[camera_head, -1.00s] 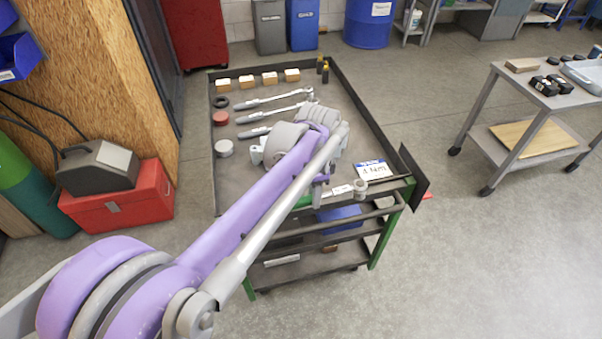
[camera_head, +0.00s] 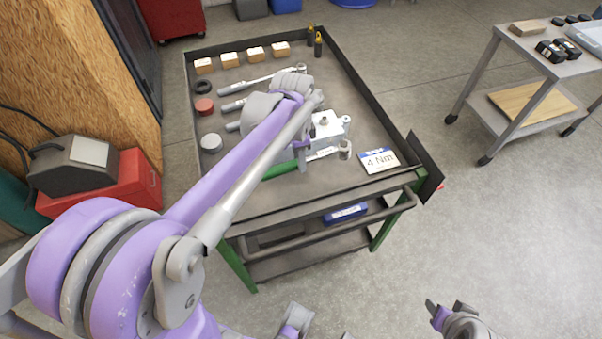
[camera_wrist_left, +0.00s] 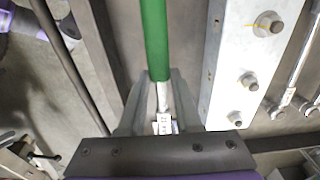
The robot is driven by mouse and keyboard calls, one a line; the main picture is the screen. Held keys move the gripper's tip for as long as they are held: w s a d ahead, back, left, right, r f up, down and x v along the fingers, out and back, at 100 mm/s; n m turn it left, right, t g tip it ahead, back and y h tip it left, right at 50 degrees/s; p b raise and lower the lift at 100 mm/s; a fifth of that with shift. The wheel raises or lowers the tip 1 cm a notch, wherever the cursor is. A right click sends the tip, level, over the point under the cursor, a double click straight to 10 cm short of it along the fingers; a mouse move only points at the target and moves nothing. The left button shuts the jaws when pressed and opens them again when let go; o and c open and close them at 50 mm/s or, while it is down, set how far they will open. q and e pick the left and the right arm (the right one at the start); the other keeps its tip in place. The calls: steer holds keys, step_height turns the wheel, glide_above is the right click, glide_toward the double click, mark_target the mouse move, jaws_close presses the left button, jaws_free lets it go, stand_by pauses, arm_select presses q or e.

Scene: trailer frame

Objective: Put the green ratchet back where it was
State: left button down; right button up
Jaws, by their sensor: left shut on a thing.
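The green ratchet shows its green handle (camera_head: 280,170) and its silver head (camera_head: 344,149) in the head view, over the front part of the cart's top tray (camera_head: 300,200). My left gripper (camera_head: 303,158) is shut on its shaft, beside the handle. In the left wrist view the green handle (camera_wrist_left: 154,40) runs up from between my left gripper's fingers (camera_wrist_left: 162,85). A pale metal block with bolts (camera_head: 328,128) is just behind the ratchet. I cannot tell whether the ratchet touches the tray. My right gripper (camera_head: 447,308) is low at the right, partly cut off.
A "4 Nm" card (camera_head: 379,161) lies right of the ratchet head. Silver wrenches (camera_head: 258,80), wooden blocks (camera_head: 228,60), a red tin (camera_head: 204,106) and a grey tin (camera_head: 211,142) occupy the tray's left and back. The tray has raised dark rims. A grey side table (camera_head: 530,45) stands right.

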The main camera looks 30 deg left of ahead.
arm_select(q)
steer(key=shift+f+b, duration=0.4)
steer(key=shift+f, duration=3.15)
steer(key=shift+f, duration=0.15)
steer(key=c, duration=0.6)
jaws_free()
